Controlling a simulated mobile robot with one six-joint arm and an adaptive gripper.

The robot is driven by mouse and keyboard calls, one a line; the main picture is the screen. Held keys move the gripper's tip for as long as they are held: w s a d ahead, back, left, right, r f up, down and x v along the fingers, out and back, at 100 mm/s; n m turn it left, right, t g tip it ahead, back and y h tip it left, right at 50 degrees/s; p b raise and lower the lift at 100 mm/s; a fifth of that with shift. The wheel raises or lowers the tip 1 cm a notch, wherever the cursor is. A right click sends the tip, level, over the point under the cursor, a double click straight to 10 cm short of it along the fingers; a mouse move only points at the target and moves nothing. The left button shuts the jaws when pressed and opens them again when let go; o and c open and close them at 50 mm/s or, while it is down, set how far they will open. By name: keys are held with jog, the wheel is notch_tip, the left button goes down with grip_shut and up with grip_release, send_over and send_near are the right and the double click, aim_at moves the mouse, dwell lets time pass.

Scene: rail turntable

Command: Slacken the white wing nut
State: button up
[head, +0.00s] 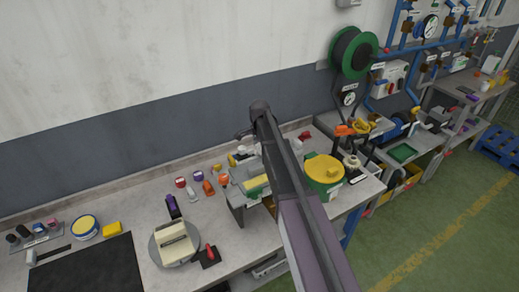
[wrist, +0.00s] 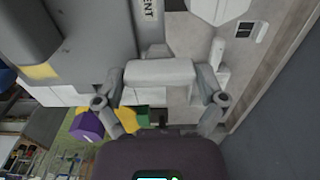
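In the wrist view, a pale white bar-like piece (wrist: 160,73), which I take to be the white wing nut, lies crosswise between the fingertips of my gripper (wrist: 160,82). One grey finger stands at each end of it, and both fingertips appear to touch it. The fingers are partly closed, not spread wide. A small white block shows just beyond the bar. Behind it is a grey housing (wrist: 95,35) with a label ending in "ENT".
In the head view a yellow-lidded green pot (head: 325,169) stands right of my arm. A grey machine (head: 236,197) stands left of it, near several small coloured items. A round plate with a cream block (head: 174,243) sits at front left. The wall is close behind.

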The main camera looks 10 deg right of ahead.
jog(key=c, duration=0.3)
jog(key=shift+n, duration=0.4)
jog(key=n, duration=0.6)
jog(key=shift+a, duration=0.1)
jog(key=n, duration=0.5)
jog(key=shift+s+n, duration=0.1)
jog(key=shift+n, duration=0.2)
jog(key=n, duration=0.4)
jog(key=shift+n, duration=0.3)
